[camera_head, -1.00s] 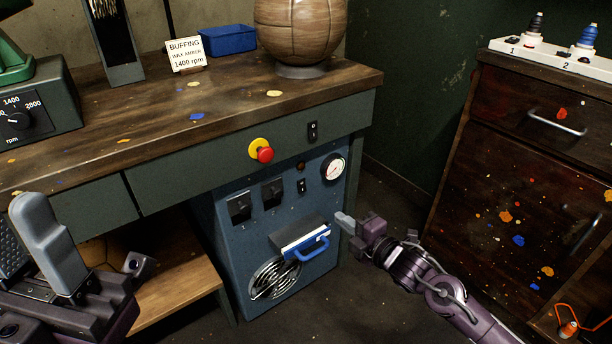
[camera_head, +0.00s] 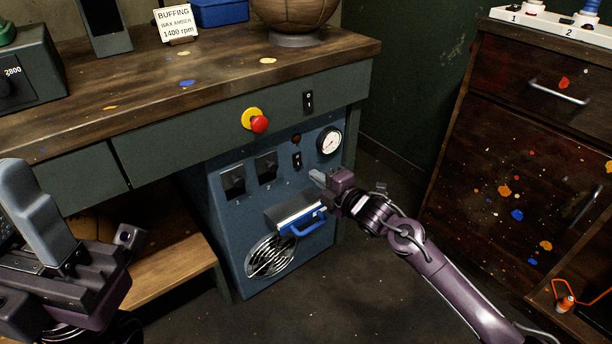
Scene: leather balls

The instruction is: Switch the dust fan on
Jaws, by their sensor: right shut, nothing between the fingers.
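The dust fan unit is a blue metal cabinet (camera_head: 227,225) under the workbench. Its front carries a small black rocker switch (camera_head: 297,160), a dark round lamp (camera_head: 296,139), a gauge (camera_head: 329,141), two larger black switches marked 1 and 2 (camera_head: 233,183), a drawer with a blue handle (camera_head: 301,228) and a round vent grille (camera_head: 270,257). My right gripper (camera_head: 317,177) is shut and empty, in front of the panel just below and right of the rocker switch. I cannot tell if it touches the panel. My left gripper (camera_head: 40,215) is at the lower left, its opening unclear.
A red emergency button on yellow (camera_head: 256,121) and another black rocker switch (camera_head: 308,100) sit on the bench apron. A paint-spotted drawer cabinet (camera_head: 500,150) stands at the right. A wooden shelf (camera_head: 170,272) lies left of the blue cabinet. The floor in front is clear.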

